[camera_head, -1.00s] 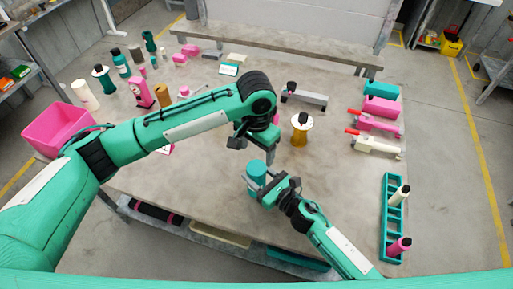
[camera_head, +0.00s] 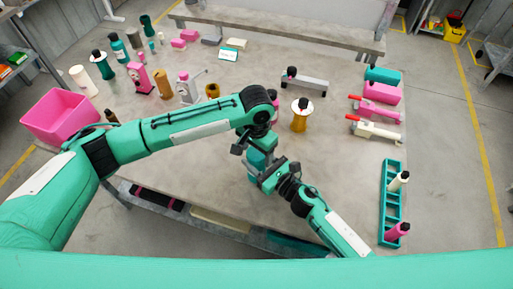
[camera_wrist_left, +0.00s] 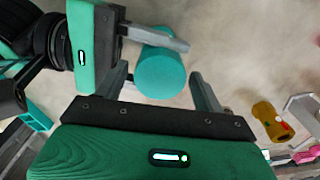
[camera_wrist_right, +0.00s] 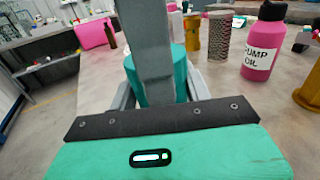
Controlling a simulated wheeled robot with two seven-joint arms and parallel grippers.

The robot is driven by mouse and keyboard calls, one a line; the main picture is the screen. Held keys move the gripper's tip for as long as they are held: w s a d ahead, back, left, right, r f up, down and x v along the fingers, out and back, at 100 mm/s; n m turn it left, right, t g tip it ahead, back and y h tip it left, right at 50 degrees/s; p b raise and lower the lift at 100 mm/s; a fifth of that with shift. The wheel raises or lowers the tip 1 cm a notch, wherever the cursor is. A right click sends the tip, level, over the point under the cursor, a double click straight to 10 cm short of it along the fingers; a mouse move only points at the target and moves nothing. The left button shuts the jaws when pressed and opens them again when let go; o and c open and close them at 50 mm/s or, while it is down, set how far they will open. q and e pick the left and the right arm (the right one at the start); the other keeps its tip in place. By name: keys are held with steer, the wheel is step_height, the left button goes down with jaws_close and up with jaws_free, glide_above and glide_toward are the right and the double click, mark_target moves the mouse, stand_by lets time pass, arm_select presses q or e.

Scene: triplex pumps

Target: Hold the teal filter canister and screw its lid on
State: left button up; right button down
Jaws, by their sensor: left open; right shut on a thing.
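The teal filter canister (camera_head: 256,160) is near the front middle of the table, partly hidden by both grippers. It also shows in the left wrist view (camera_wrist_left: 160,75) and the right wrist view (camera_wrist_right: 180,75). My right gripper (camera_head: 268,174) is shut on the canister's side. My left gripper (camera_head: 256,142) is open over the canister, and in its wrist view its fingers (camera_wrist_left: 162,88) stand apart on either side of the canister's top. The top looks plain teal; I cannot tell a separate lid from the body. A grey left finger hides part of the canister in the right wrist view.
An amber canister with a white top (camera_head: 301,118) stands to the right. A teal rack (camera_head: 391,215) with bottles is at the right edge. A pink bin (camera_head: 60,115) is at the left. A pink pump oil bottle (camera_wrist_right: 263,45) stands beyond the canister. Table around the canister is bare.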

arm_select(q)
steer(key=shift+c, duration=0.2)
steer(key=c, duration=0.9)
steer(key=o, duration=1.1)
step_height(320, 180, up, 12)
arm_select(e)
steer(key=c, duration=0.6)
jaws_free()
